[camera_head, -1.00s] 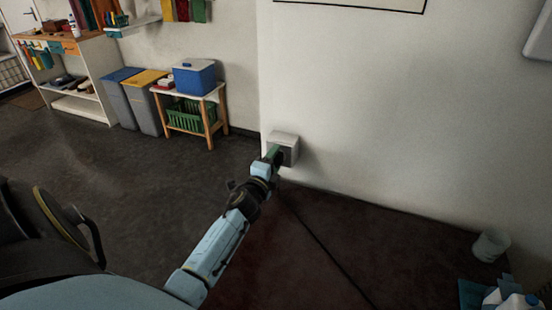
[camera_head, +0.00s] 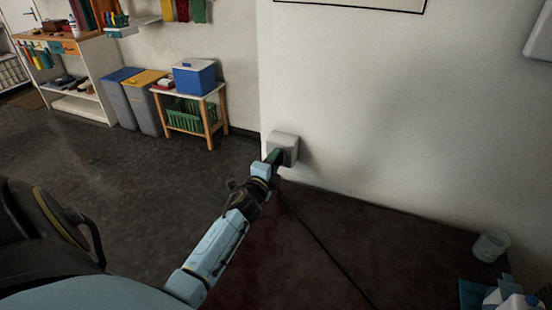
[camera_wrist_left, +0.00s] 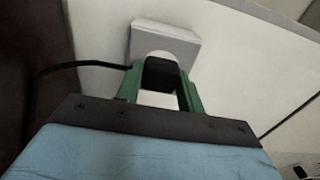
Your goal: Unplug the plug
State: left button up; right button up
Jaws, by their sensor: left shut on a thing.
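A pale socket box (camera_head: 284,147) is fixed low on the white wall. My left gripper (camera_head: 275,155) reaches in front of it, and its green fingers are close to the box. In the left wrist view the left gripper (camera_wrist_left: 161,85) is shut on a dark plug (camera_wrist_left: 161,74), with one green finger on each side. The socket box (camera_wrist_left: 165,38) is right behind the plug. Whether the plug's pins are in the socket is hidden. A black cord (camera_wrist_left: 75,67) runs off to the left in the wrist view. My right gripper is not in view.
The cord (camera_head: 322,245) trails down across the dark red floor area. A small table (camera_head: 190,92) with a blue cooler, and grey bins (camera_head: 134,95), stand at the back left. A clear cup (camera_head: 490,246) and bottles are at the lower right.

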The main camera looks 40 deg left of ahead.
pick_arm(q)
jog(key=shift+p+v, duration=0.75)
jog(key=shift+v, duration=2.25)
